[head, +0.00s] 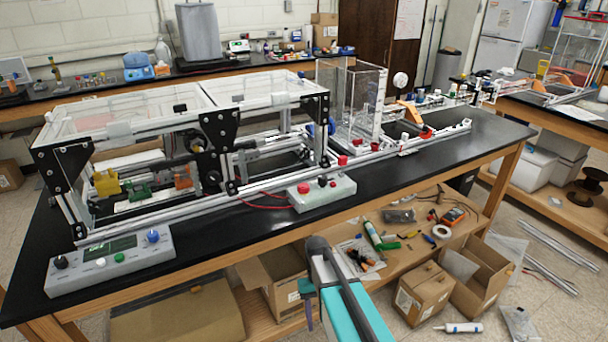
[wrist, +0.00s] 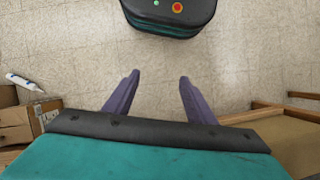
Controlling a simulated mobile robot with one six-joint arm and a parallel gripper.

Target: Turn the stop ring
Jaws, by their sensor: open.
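My gripper shows in the wrist view (wrist: 159,78) with its two purple fingers wide apart and nothing between them. It points down at the bare floor, away from the bench top. In the head view my teal arm comes in at the bottom, and only a little purple of the gripper shows beside it. A pale control box (head: 322,192) with red and dark knobs sits at the bench's front edge. A grey control box (head: 110,262) with a small screen and several knobs sits at the left front corner. I cannot tell which part is the stop ring.
A clear-panelled extrusion frame (head: 182,110) fills the left of the black bench (head: 450,150), with a long rail running right. The lower shelf (head: 410,228) holds tools and tape. Open cardboard boxes (head: 480,290) and a white tube (head: 460,327) are on the floor.

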